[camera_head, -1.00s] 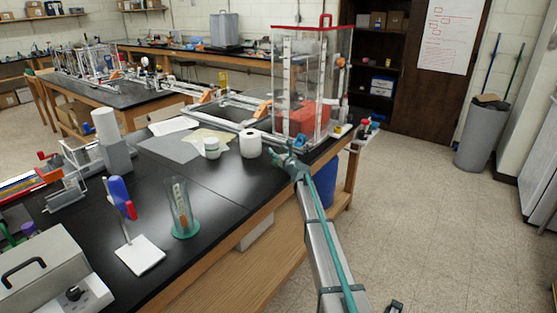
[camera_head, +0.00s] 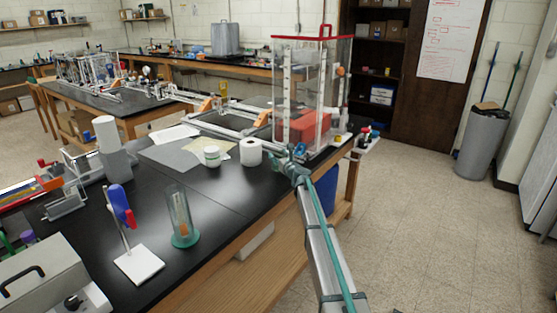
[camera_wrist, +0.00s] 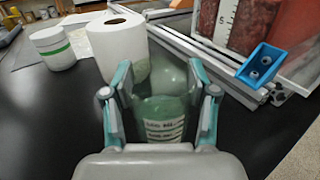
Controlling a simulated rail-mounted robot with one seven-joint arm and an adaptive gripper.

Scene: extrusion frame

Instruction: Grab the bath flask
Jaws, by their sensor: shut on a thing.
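The bath flask (camera_wrist: 165,122) is a translucent greenish vessel with a pale printed label on its front. It stands between the two fingers of my gripper (camera_wrist: 160,84) in the wrist view, with a finger against each side. My gripper is shut on it.
A white paper roll (camera_wrist: 118,42) and a white jar (camera_wrist: 52,48) stand just beyond the flask. A blue bracket (camera_wrist: 262,65) and metal rails lie to the right. A clear tank with a red rim (camera_head: 310,37) stands behind. The bench front is clear near my gripper.

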